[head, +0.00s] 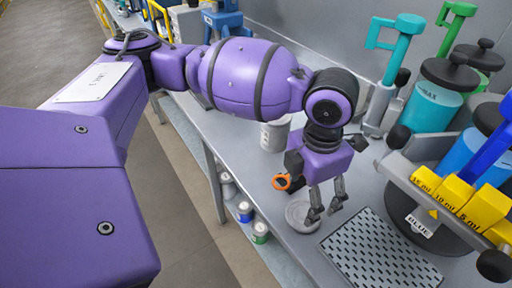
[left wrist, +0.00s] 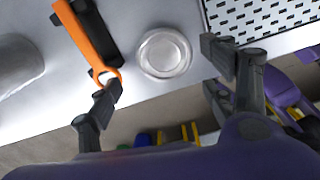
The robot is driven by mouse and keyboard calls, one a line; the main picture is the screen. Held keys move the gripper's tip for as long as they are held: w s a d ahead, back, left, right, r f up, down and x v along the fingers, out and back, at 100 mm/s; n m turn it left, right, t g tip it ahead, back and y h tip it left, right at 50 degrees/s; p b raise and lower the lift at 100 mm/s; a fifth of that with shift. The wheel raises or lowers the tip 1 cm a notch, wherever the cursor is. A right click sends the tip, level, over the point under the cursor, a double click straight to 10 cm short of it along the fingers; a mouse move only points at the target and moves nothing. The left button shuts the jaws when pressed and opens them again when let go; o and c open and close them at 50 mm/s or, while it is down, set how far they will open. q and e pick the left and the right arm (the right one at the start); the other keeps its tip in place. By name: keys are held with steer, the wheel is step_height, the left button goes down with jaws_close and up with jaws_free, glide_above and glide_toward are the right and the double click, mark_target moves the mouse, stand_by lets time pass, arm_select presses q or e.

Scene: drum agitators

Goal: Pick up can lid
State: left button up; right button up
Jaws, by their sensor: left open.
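The can lid (head: 299,215) is a round, pale grey disc lying flat on the metal bench, close to its front edge. It also shows in the left wrist view (left wrist: 164,53) as a shallow round dish with a raised rim. My left gripper (head: 324,214) is open and empty, pointing down over the bench beside and partly in front of the lid. In the left wrist view the fingers of my left gripper (left wrist: 160,84) stand apart, one to each side below the lid. I cannot tell its exact height above the lid. My right gripper is in no view.
An orange-handled tool (left wrist: 88,38) lies left of the lid. A grey can (head: 273,136) stands farther back. A perforated plate (head: 378,252) lies to the right. A drum rack with yellow blocks (head: 484,209) stands at right. Small cans (head: 245,211) sit on a shelf below.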

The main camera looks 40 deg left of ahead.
mark_target(304, 213)
arm_select(q)
steer(key=shift+s+d+f, duration=0.1)
steer(key=shift+s+f, duration=0.1)
steer(key=shift+f, duration=0.45)
steer(key=shift+s+f, duration=0.15)
steer(key=shift+f, duration=0.45)
steer(key=f, duration=0.3)
steer(key=shift+w+d+f, duration=0.15)
steer(key=shift+w+f, duration=0.15)
steer(key=shift+w, duration=0.05)
steer(key=shift+f, duration=0.2)
steer(key=c, duration=0.6)
steer(key=shift+r, duration=0.1)
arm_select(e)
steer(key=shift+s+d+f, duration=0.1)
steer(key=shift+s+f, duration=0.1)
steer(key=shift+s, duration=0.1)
